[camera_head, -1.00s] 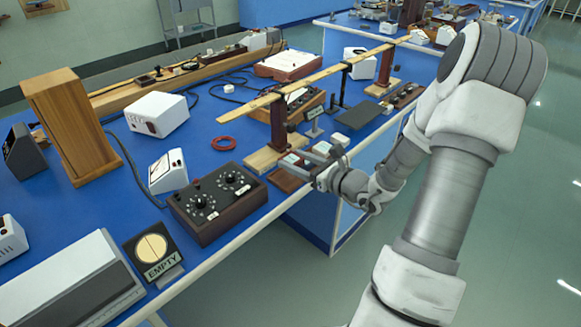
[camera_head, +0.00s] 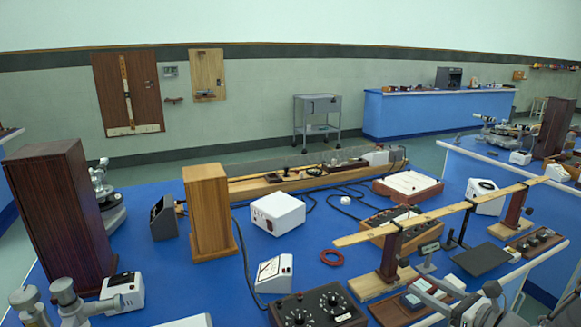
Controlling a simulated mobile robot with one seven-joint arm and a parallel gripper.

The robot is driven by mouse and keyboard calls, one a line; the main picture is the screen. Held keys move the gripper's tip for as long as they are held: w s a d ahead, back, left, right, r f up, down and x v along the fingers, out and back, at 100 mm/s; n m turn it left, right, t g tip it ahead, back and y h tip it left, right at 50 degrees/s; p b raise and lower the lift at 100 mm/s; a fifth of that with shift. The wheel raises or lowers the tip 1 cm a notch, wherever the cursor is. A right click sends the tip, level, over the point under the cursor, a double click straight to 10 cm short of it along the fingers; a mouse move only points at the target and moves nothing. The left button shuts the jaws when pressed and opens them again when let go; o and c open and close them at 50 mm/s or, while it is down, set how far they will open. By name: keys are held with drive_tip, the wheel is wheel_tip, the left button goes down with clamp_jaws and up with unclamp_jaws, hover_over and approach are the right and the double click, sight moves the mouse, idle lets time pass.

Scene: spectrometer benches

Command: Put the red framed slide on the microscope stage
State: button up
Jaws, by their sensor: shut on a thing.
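My gripper (camera_head: 428,296) is at the lower right, low over the bench near a dark red-brown block (camera_head: 393,309) at the front edge. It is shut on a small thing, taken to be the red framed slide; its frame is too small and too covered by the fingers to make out. One grey microscope (camera_head: 106,196) stands at the left between two wooden boxes, its stage partly hidden.
A dark wooden box (camera_head: 62,213) and a lighter one (camera_head: 208,212) stand tall at the left. A long wooden rail (camera_head: 440,212) on posts is beside my gripper.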

sight(393, 318)
drive_tip(key=a+n+g+y+p, duration=0.1)
drive_tip(key=a+y+p, duration=0.1)
drive_tip(key=a, duration=0.4)
drive_tip(key=w+a+r+n+g+y+p, duration=0.1)
drive_tip(key=a+n+g+p, duration=0.1)
drive_tip(key=a, duration=0.5)
drive_tip(key=a+n+g+y+p, duration=0.1)
drive_tip(key=a+n+y+p, duration=0.1)
drive_tip(key=a, duration=0.4)
drive_tip(key=shift+w+a+r+g+y+p, duration=0.2)
drive_tip(key=shift+w+g+y+p, duration=0.15)
drive_tip(key=shift+p, duration=0.3)
drive_tip(key=shift+d+f+b, duration=0.2)
drive_tip(key=shift+d+b, duration=0.1)
drive_tip(key=s+d+m+t+h+b, duration=0.2)
drive_tip(key=d+m+h+b, duration=0.1)
drive_tip(key=d, duration=0.9)
drive_tip(key=s+d+f+m+t+h+b, duration=0.1)
drive_tip(key=s+d+m+t+h+b, duration=0.1)
drive_tip(key=d+b, duration=0.5)
drive_tip(key=d+m+t+h, duration=0.1)
drive_tip(key=d+h, duration=0.1)
drive_tip(key=d, duration=0.3)
drive_tip(key=shift+d+m+h+b, duration=0.15)
drive_tip(key=shift+m+h+b, duration=0.15)
drive_tip(key=shift+h, duration=0.05)
drive_tip(key=shift+t, duration=0.25)
